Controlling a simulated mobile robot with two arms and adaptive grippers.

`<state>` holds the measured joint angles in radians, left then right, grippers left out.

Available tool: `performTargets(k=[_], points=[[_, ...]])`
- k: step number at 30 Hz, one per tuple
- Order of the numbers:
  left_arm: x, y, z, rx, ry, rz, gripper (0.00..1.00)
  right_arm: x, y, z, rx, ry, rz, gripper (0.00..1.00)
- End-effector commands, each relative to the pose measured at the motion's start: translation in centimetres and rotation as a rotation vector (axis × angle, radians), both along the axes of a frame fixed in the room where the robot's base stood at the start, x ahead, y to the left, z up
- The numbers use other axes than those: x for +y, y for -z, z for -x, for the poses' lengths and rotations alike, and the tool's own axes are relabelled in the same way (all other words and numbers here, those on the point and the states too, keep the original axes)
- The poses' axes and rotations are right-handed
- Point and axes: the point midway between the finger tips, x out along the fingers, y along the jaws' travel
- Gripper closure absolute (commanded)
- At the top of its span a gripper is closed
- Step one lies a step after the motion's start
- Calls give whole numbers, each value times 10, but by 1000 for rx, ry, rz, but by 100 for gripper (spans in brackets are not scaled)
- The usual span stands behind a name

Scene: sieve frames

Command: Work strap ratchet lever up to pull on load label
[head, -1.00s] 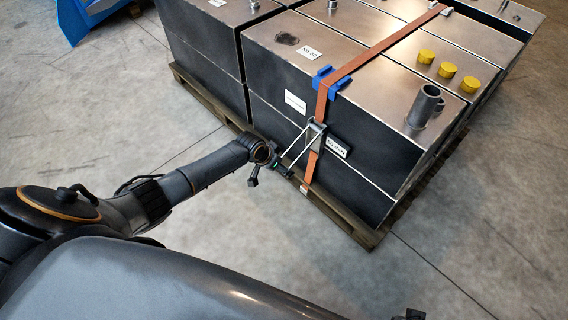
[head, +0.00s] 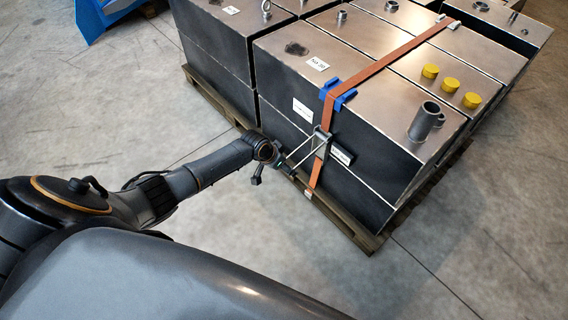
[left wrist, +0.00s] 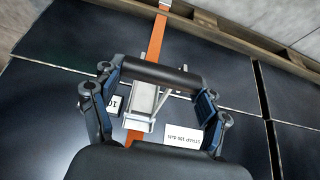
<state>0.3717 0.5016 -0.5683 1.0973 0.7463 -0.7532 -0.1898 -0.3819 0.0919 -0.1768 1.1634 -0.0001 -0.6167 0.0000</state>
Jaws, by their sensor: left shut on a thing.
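An orange strap (head: 330,108) runs over the top of the metal load and down its dark front face. Its ratchet (head: 321,136) sits on that face; in the left wrist view the ratchet (left wrist: 143,103) is seen close up. Two thin light lever arms (head: 302,152) slope out and down from it to my left gripper (head: 284,168). In the left wrist view the lever's dark cross bar (left wrist: 160,73) lies between the fingers of my left gripper, which is shut on it. A white label (head: 340,156) is right of the ratchet, another (head: 302,108) upper left. Label wording is mostly unreadable.
The load of metal-topped boxes stands on a wooden pallet (head: 350,228). Blue corner protectors (head: 338,94) sit under the strap at the top edge. Yellow caps (head: 450,85) and a pipe stub (head: 426,120) stand on top. The concrete floor around is clear.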

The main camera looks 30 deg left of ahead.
Motion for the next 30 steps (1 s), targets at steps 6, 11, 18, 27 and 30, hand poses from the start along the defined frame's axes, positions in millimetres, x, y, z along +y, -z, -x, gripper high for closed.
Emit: performTargets(k=[6, 11, 18, 27, 30], points=[[-2, -11, -11, -31, -3, 8, 82, 0, 0, 1, 0, 0, 0, 100], [-2, -11, -11, -31, -2, 9, 82, 0, 0, 1, 0, -1, 0, 100], [-1, -8, -8, -23, -2, 5, 2, 0, 0, 1, 0, -1, 0, 100], [0, -6, -5, -16, -1, 4, 2, 0, 0, 0, 1, 2, -1, 100], [1, -11, -2, -15, 0, 3, 2, 0, 0, 1, 1, 1, -1, 100]])
